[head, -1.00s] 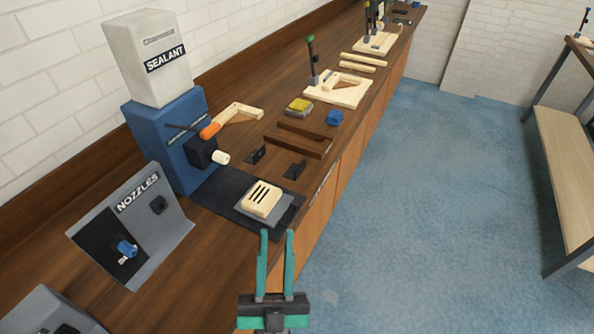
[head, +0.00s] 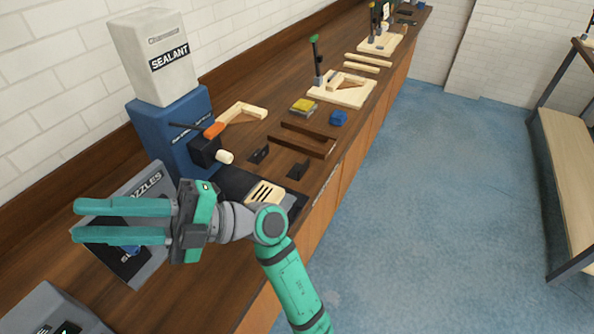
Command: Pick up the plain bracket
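A pale wooden L-shaped bracket (head: 243,111) lies on the brown workbench (head: 250,140), just beyond the blue sealant machine (head: 165,125). The machine's orange handle partly overlaps it. Another pale wooden L-shaped piece (head: 350,79) sits on a light board farther along the bench. I cannot tell for certain which is the plain bracket. My gripper (head: 80,221) is open and empty, with its two green fingers pointing left in front of the nozzles panel. It is apart from both brackets.
The grey nozzles panel (head: 155,262) is partly hidden behind my gripper. A slotted wooden block (head: 266,191) sits on a dark mat. Small black stops (head: 298,170), dark strips (head: 305,146), a blue block (head: 338,117) and a yellow-topped stack (head: 303,105) lie beyond.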

